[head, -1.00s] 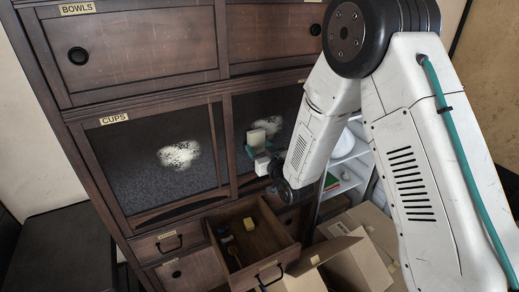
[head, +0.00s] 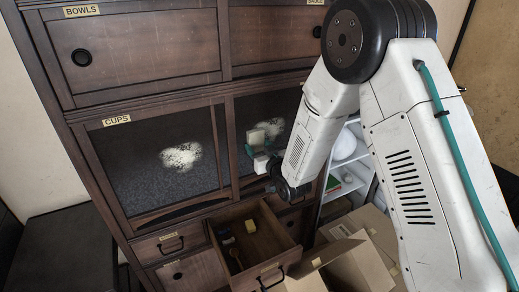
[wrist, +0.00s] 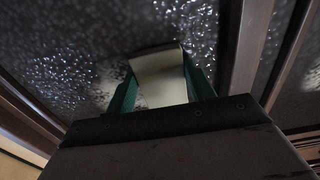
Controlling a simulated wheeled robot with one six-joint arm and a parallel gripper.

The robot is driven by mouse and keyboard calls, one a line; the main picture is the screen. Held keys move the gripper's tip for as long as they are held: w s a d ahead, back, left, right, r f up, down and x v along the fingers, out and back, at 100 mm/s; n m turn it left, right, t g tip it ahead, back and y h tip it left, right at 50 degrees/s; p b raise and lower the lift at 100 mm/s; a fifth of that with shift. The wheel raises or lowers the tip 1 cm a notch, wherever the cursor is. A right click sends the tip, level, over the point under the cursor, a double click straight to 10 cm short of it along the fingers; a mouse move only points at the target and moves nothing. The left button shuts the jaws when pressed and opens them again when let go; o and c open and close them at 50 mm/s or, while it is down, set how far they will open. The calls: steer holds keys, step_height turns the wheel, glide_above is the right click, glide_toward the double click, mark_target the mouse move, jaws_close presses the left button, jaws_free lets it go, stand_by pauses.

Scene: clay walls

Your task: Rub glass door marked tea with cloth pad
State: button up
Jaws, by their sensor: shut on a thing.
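My gripper (head: 257,150) is shut on a cream cloth pad (head: 256,136), which also shows in the wrist view (wrist: 160,80) between green fingers. It is at the right glass door (head: 285,104), a dark speckled pane in a wooden frame. In the wrist view the pad's far end is close to the glass; I cannot tell if it touches. A whitish smear (head: 274,127) marks this pane beside the pad. My arm covers the pane's right part, and no tea label shows. The left glass door, labelled cups (head: 151,148), has a larger whitish smear (head: 181,157).
An open drawer (head: 280,265) with a yellow block and small items juts out below the doors. Open cardboard boxes (head: 356,268) stand at the lower right. A white shelf unit (head: 347,160) is behind my arm. A dark box (head: 65,250) stands at the left.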

mark_target(274, 136)
steer(key=shift+d, duration=0.1)
steer(key=shift+w+d+r, duration=0.1)
steer(key=shift+w+d, duration=0.7)
steer(key=shift+d, duration=1.05)
steer(key=shift+w+d+f, duration=0.1)
steer(key=shift+w+d, duration=0.7)
steer(key=shift+d, duration=1)
steer(key=shift+w+d+r, duration=0.1)
steer(key=shift+w+d, duration=0.7)
steer(key=shift+d, duration=1.05)
steer(key=shift+a, duration=0.15)
steer(key=shift+s+a, duration=0.5)
steer(key=shift+a, duration=0.4)
steer(key=shift+s+a, duration=0.45)
steer(key=shift+a, duration=0.45)
